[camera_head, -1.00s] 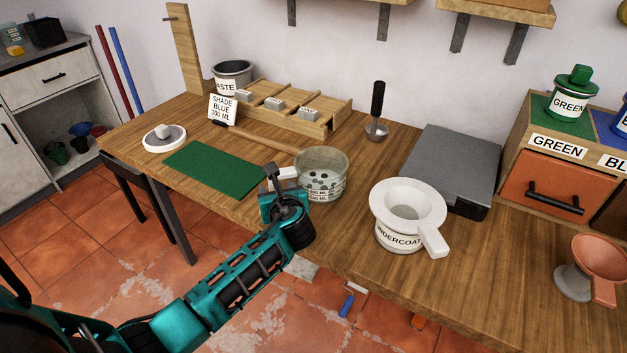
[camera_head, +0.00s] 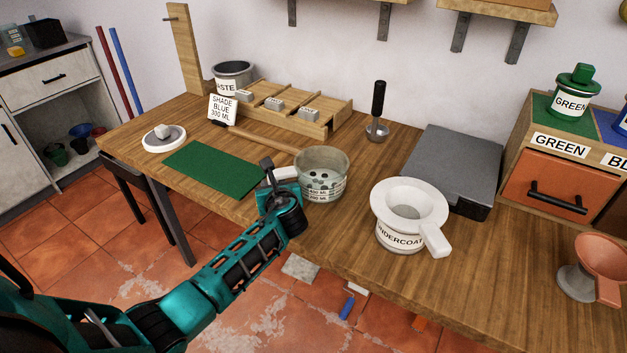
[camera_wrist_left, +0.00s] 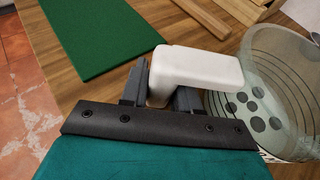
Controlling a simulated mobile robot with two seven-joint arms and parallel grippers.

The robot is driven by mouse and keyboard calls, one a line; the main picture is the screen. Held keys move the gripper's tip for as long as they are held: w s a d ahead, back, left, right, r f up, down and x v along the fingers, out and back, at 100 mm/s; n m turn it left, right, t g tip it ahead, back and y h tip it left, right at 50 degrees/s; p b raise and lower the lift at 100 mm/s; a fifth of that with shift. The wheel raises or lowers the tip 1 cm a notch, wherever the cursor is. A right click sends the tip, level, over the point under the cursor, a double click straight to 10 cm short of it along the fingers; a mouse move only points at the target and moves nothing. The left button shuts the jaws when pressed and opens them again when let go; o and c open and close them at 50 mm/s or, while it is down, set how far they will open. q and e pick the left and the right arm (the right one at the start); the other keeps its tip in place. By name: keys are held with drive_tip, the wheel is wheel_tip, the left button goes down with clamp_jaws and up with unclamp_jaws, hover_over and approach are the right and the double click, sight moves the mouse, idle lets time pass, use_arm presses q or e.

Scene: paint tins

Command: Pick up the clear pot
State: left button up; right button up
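The clear pot (camera_head: 323,184) is a see-through round vessel with dark dots and ML marks. It stands upright on the wooden bench near the front edge, and a white handle (camera_head: 284,173) sticks out on its left. In the left wrist view the pot (camera_wrist_left: 278,88) is at the right and its white handle (camera_wrist_left: 205,68) is in the middle. My left gripper (camera_wrist_left: 163,92) has its two fingers on either side of the handle, with almost no gap, and looks shut on it. The pot appears to rest on the bench. My right gripper is in neither view.
A green mat (camera_head: 211,169) lies left of the pot. A white undercoat pot (camera_head: 393,238) stands to its right, before a grey flat box (camera_head: 445,168). A wooden stick (camera_head: 262,138) lies behind the pot. A compartment tray (camera_head: 310,124) is further back.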

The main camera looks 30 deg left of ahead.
use_arm(q)
clamp_jaws()
drive_tip(key=shift+r, duration=0.15)
